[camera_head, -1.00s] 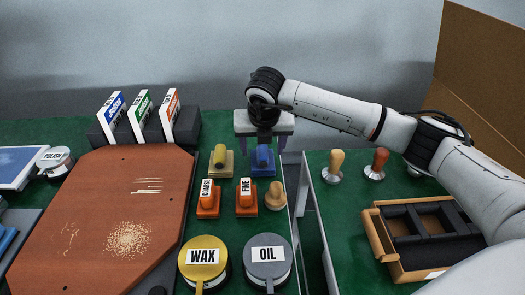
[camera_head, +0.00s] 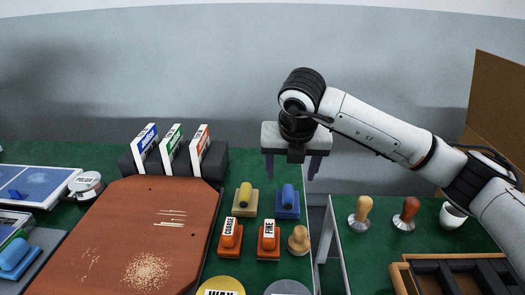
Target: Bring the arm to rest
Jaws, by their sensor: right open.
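My right gripper (camera_head: 291,168) comes in from the right and hangs fingers down above the back edge of the green table, near the gap between the two table parts. Its two dark fingers are spread apart with nothing between them. It is above and behind the blue-handled block (camera_head: 288,202), apart from it. My right arm (camera_head: 375,130) reaches back over the right table part. My left gripper is not in view.
Below the gripper stand a yellow-handled block (camera_head: 244,200), the orange COARSE (camera_head: 229,238) and FINE (camera_head: 268,240) blocks and a wooden knob (camera_head: 298,240). Two tampers (camera_head: 361,213) (camera_head: 406,214) and a white cup (camera_head: 452,215) stand at right. A brown board (camera_head: 125,225) lies left.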

